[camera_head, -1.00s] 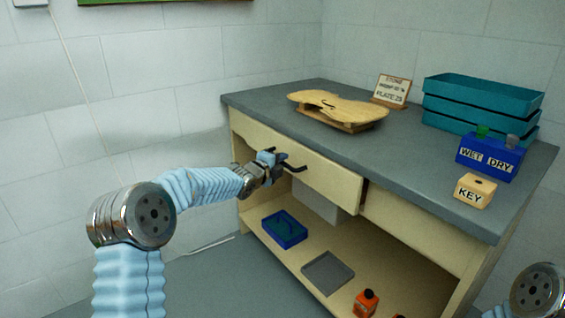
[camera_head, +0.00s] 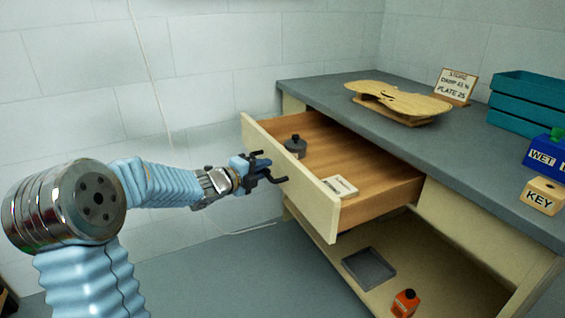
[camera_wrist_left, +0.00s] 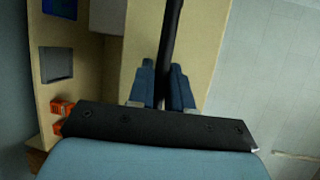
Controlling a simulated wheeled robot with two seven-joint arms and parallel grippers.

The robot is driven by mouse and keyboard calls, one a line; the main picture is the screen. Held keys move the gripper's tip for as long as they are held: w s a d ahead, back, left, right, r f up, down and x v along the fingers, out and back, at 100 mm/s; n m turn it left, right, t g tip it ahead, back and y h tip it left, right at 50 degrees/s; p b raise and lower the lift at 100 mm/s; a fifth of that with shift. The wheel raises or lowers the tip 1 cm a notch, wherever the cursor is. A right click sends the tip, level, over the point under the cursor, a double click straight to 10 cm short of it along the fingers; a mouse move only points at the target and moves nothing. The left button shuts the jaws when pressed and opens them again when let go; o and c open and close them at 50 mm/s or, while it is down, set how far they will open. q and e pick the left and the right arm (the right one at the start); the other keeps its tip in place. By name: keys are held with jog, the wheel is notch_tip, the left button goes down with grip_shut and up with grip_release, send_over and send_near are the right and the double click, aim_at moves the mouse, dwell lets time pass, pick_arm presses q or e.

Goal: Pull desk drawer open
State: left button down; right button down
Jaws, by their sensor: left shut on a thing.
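The desk drawer (camera_head: 290,177) is pulled well out of the bench, and its wooden inside shows. A dark round-knobbed object (camera_head: 295,147) and a small pale labelled block (camera_head: 340,187) lie in it. My left gripper (camera_head: 262,170) is at the outer side of the drawer front. It is shut on the dark drawer handle (camera_head: 277,180). In the left wrist view the handle (camera_wrist_left: 171,45) runs as a dark bar between the two blue fingers (camera_wrist_left: 163,88). My right gripper is not in view.
The bench top (camera_head: 330,90) carries a violin plate (camera_head: 400,100), a sign (camera_head: 453,86), teal trays (camera_head: 525,100), a blue WET box (camera_head: 545,155) and a KEY block (camera_head: 543,195). On the lower shelf are a grey tray (camera_head: 369,268) and an orange bottle (camera_head: 405,302).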

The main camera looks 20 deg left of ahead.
pick_arm(q)
jog(key=shift+s+a+f, duration=0.1)
jog(key=shift+s+a, duration=0.4)
jog(key=shift+s, duration=0.2)
jog(key=shift+s+a, duration=0.5)
jog(key=shift+s, duration=0.15)
jog(key=c, duration=1.4)
grip_release()
jog(key=v, duration=1.3)
jog(key=shift+s+a, duration=0.2)
jog(key=shift+s, duration=0.15)
